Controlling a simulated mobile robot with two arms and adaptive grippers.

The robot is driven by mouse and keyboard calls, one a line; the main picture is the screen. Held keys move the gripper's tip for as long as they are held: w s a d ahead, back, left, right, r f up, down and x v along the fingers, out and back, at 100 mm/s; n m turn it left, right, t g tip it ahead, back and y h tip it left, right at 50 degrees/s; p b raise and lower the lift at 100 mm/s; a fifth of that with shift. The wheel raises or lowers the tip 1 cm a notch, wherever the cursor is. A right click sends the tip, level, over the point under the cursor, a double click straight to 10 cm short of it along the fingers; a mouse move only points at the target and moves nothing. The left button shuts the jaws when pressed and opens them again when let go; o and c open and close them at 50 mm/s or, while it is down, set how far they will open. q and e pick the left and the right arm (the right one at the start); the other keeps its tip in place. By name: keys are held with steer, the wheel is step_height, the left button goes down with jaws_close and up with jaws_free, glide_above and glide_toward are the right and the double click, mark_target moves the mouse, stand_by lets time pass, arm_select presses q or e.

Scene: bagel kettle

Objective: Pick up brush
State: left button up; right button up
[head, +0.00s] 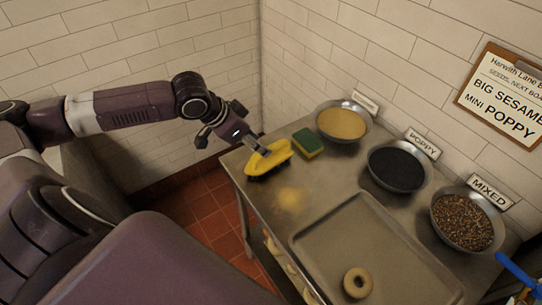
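A yellow brush (272,160) with dark bristles underneath is at the left corner of the metal table (330,205). My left gripper (259,146) comes in from the left, and its fingertips meet the top of the brush at its near-wall side. The fingers overlap the brush there. I cannot tell whether they are closed on it or only touching it, nor whether the bristles rest on the table. My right gripper is not in view.
A green-and-yellow sponge (308,143) lies beside the brush. Bowls of sesame (341,123), poppy (396,168) and mixed seeds (467,221) line the wall. Spilled seeds (291,199) lie before a tray (340,225) holding one bagel (357,282). A blue handle (518,268) shows lower right.

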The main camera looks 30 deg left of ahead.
arm_select(q)
steer(key=shift+w+f, duration=0.1)
steer(key=shift+f, duration=0.05)
steer(key=shift+w+d+f, duration=0.15)
steer(key=p+x, duration=0.1)
steer(key=x, duration=0.3)
steer(key=shift+d, duration=0.15)
steer(key=shift+w+f, duration=0.2)
steer(key=shift+f, duration=0.15)
steer(key=shift+c, duration=1.5)
jaws_close()
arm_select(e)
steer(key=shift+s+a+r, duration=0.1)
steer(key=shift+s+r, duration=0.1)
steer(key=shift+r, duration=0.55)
